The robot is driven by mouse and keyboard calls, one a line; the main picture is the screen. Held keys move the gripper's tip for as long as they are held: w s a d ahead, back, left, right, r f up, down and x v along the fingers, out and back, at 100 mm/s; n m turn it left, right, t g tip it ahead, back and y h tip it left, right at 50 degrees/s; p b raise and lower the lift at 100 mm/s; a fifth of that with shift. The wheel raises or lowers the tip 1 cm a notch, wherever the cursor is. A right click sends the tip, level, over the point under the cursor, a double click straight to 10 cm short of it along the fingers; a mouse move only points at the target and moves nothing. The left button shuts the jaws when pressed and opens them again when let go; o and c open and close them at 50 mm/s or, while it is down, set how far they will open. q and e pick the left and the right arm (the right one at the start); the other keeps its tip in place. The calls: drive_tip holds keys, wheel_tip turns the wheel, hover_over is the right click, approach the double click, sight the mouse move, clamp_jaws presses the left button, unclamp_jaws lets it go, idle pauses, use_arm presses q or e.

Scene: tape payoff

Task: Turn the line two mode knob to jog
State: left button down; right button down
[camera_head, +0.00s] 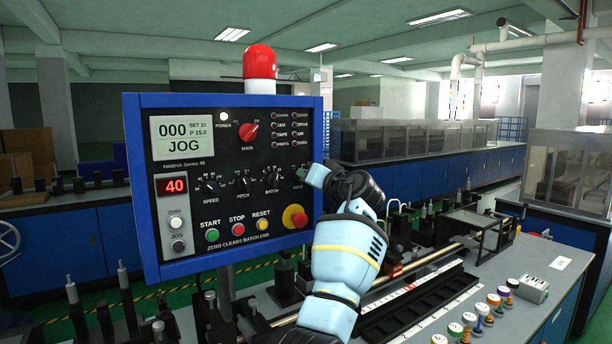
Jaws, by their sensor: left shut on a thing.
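The control panel (140,233) has a blue frame and a black face, with a red 40 (174,186) on its left side. Its display (183,139) reads 000, SET 10, P 15.0 and JOG. Knobs labelled SPEED (209,185), PITCH (243,182) and BATCH (272,178) stand in a row. My left gripper (306,174) is at the right end of this row, against the panel face, shut on a small dark knob there. The gripper hides most of that knob and its pointer, so its setting cannot be read directly. My right gripper is not in view.
A red main switch (249,131) is above the row. Green start (212,234), red stop (237,229) and yellow reset (262,224) buttons and a red-and-yellow emergency stop (294,217) lie below, close to my left wrist. Coloured pegs (486,309) stand on the bench at the lower right.

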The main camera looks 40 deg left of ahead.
use_arm(q)
drive_tip(key=shift+r, duration=0.1)
idle(0.3)
drive_tip(key=c, duration=1.5)
unclamp_jaws()
drive_tip(key=v, duration=0.8)
drive_tip(key=shift+b, duration=0.4)
drive_tip(key=shift+a, duration=0.1)
